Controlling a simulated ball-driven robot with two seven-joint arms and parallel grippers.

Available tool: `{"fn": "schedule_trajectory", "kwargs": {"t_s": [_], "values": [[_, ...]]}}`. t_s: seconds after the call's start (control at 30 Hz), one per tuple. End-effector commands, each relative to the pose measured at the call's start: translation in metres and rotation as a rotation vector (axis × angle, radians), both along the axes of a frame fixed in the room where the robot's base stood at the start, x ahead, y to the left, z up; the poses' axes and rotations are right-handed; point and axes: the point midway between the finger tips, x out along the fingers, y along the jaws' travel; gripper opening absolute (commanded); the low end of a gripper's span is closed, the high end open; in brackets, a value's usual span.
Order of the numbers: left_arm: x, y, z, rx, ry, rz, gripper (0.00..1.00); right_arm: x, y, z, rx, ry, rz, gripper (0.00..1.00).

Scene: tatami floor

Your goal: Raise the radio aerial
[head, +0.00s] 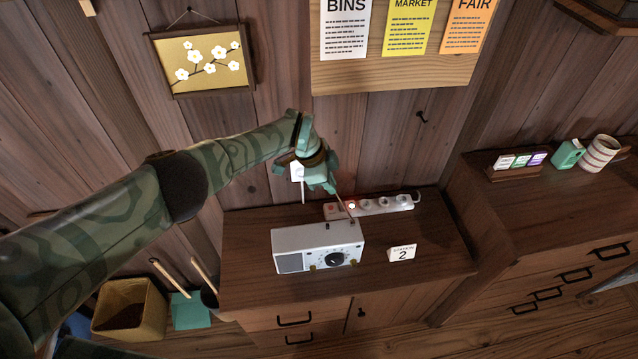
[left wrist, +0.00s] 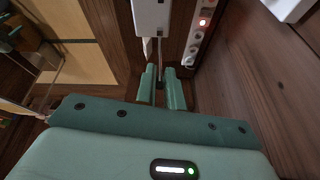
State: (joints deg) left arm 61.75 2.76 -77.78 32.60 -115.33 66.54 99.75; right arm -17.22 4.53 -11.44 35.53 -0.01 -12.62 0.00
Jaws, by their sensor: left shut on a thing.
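The radio (head: 318,247) is a white-grey box with a dark dial, standing on the wooden cabinet. Its thin aerial (head: 345,208) rises from the right part of the top and slants up and left to my left gripper (head: 332,188). That gripper is above and behind the radio, shut on the aerial near its upper end. In the left wrist view the two green fingers (left wrist: 161,88) are close together with a thin rod between them. The aerial's tip is hidden by the gripper. My right gripper is not in view.
A power strip (head: 385,204) with a red light lies behind the radio. A card reading 2 (head: 402,254) stands at its right. A wall outlet (head: 297,172) with a cord is behind my gripper. The cabinet top (head: 440,263) is bare further right.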

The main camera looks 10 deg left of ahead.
Motion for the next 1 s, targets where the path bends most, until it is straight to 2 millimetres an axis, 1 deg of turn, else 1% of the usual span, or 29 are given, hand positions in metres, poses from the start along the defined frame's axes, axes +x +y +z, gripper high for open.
{"fn": "schedule_trajectory", "kwargs": {"t_s": [0.03,0.2,0.63,0.67,0.7,1.0], "values": [[0.0002,-0.0034,0.0004,0.011,0.004,-0.001,0.0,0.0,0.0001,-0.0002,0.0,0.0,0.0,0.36],[0.0008,-0.008,0.0014,0.035,0.012,-0.002,0.0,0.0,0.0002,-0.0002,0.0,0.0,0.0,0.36],[0.0005,-0.0082,0.0008,0.043,0.016,-0.002,0.0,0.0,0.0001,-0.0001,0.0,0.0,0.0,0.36],[0.0005,-0.0082,0.0008,0.043,0.016,-0.002,0.16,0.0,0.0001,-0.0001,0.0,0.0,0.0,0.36],[0.0004,-0.0083,0.0008,0.043,0.016,-0.002,0.27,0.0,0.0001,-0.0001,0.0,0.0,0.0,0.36],[0.0011,-0.0081,0.0029,0.041,0.015,-0.002,0.28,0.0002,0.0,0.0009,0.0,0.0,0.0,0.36]]}}
